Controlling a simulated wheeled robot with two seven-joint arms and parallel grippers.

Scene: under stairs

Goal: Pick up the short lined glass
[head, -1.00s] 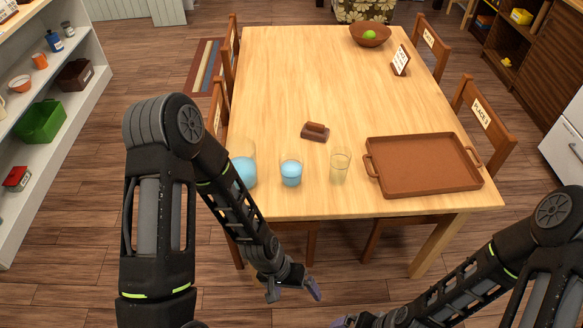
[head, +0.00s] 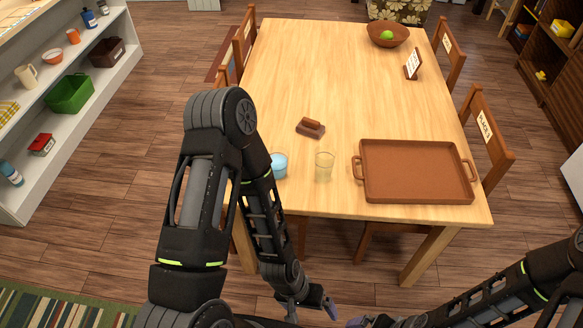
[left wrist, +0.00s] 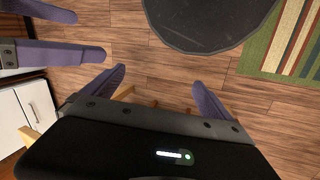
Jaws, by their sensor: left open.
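A clear, empty-looking glass (head: 324,167) stands upright near the front edge of the table, left of the brown tray. A glass with blue liquid (head: 279,165) stands to its left, partly behind my left arm. The lines on either glass are too small to make out. My left gripper (head: 312,311) is open and empty, low in front of the table and below its top. Its two purple fingers are apart over the floor in the left wrist view (left wrist: 158,80). My right gripper shows at the upper left of that view (left wrist: 82,32), fingers apart and empty.
The wooden table (head: 320,70) carries a brown tray (head: 415,142), a small brown block-like object (head: 311,128), a bowl with a green fruit (head: 388,34) and a sign (head: 412,64). Chairs stand at both sides. A shelf (head: 100,85) is at left.

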